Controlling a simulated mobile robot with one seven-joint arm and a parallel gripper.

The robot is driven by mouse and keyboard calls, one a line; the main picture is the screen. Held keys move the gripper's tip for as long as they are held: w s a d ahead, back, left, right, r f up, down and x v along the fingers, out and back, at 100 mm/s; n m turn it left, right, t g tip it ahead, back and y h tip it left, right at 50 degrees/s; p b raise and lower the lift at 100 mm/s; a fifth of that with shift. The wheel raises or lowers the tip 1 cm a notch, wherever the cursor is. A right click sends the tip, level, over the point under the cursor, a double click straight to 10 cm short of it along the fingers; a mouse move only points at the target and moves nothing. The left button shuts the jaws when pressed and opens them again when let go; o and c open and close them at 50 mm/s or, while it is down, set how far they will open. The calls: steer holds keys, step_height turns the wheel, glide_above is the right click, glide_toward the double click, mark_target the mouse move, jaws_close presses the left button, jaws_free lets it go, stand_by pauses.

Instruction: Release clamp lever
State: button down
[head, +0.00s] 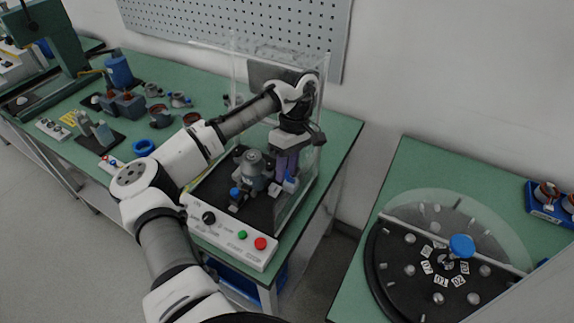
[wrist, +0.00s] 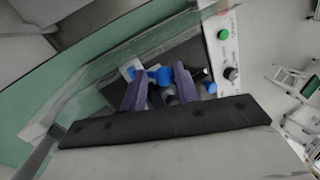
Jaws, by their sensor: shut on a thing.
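The test station has a dark base plate (head: 217,186) inside a clear guard. A grey stator-like part (head: 253,171) stands on it, with a blue-topped clamp (head: 236,193) at its left. My gripper (head: 286,166) points down at the right of the part, its purple fingers beside a blue-and-white clamp (head: 291,184). In the wrist view, my gripper (wrist: 161,73) has its fingers on either side of a blue clamp lever (wrist: 163,77) and is shut on it. The exact contact is partly hidden by the fingers. Another blue knob (wrist: 210,87) shows to the right.
The control panel (head: 230,232) with a black knob, green button and red button runs along the front of the station. The clear guard (head: 312,150) stands close to my gripper at the right. Motor parts crowd the bench at left; a round dial table (head: 405,285) is at right.

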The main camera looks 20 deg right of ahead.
steer(key=shift+s+a+f, duration=0.1)
steer(key=shift+s+f, duration=0.05)
steer(key=shift+f, duration=0.05)
steer(key=c, duration=1.2)
jaws_free()
steer(key=shift+o, duration=0.7)
steer(key=shift+r, duration=0.1)
